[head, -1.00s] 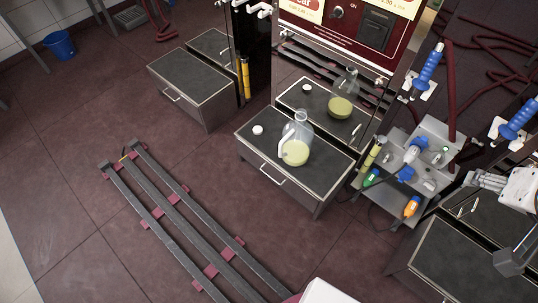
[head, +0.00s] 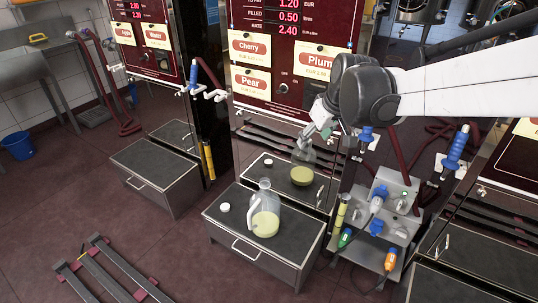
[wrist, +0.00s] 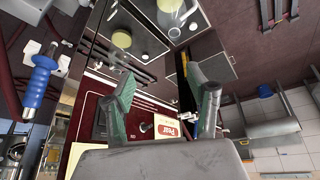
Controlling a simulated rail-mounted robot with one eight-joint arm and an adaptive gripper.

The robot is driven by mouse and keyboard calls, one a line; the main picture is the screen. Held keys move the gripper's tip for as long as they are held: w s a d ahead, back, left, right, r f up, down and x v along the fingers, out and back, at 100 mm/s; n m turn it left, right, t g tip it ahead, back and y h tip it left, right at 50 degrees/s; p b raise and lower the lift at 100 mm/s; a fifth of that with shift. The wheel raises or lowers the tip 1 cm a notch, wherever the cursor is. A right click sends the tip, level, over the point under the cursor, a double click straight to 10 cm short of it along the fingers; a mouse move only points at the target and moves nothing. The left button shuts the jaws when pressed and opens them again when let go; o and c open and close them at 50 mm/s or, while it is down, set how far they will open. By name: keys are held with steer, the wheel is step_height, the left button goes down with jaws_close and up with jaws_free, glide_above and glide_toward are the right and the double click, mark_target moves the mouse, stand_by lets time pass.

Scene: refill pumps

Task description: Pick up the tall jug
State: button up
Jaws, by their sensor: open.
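The tall jug (head: 264,215) is clear glass with a handle on its left and yellow-green liquid at the bottom. It stands upright on the dark top of a low cabinet (head: 222,246) before the pump. A reflection of it shows in the shiny panel behind. In the wrist view the jug (wrist: 169,14) is at the top edge, partly cut off. My gripper (head: 318,124) is up and to the right of the jug, in front of the pump face, well apart from it. In the wrist view my gripper (wrist: 162,92) has its two fingers spread with nothing between them.
A small white cap (head: 225,207) lies on the cabinet left of the jug. A grey stand (head: 392,215) with coloured nozzles and a yellow tube (head: 341,212) are close to the right. Another low cabinet (head: 157,174) is left, and floor rails (head: 105,270) lie in front.

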steer(key=w+a+f+n+b, duration=0.1)
steer(key=w+a+f+n, duration=0.1)
steer(key=w+a+f, duration=0.35)
steer(key=n+g+y+b, duration=0.1)
steer(key=n+g+b, duration=0.15)
steer(key=b, duration=0.25)
glide_toward(262, 186)
steer(key=shift+n, duration=0.35)
steer(key=w+f, duration=0.1)
steer(key=f, duration=0.1)
steer(key=w+f, duration=0.1)
steer(key=f, duration=0.1)
steer(key=w+a+f, duration=0.1)
steer(key=f, duration=0.1)
steer(key=shift+w, duration=0.4)
steer(key=shift+y, duration=0.3)
steer(key=shift+s+b+x, duration=0.15)
steer(key=shift+b+x, duration=0.35)
steer(key=shift+x, duration=0.95)
steer(key=shift+s+b+x, duration=0.2)
steer(key=shift+b+x, duration=0.3)
steer(key=shift+x, duration=0.95)
steer(key=shift+d, duration=0.1)
steer(key=shift+c, duration=0.3)
jaws_close()
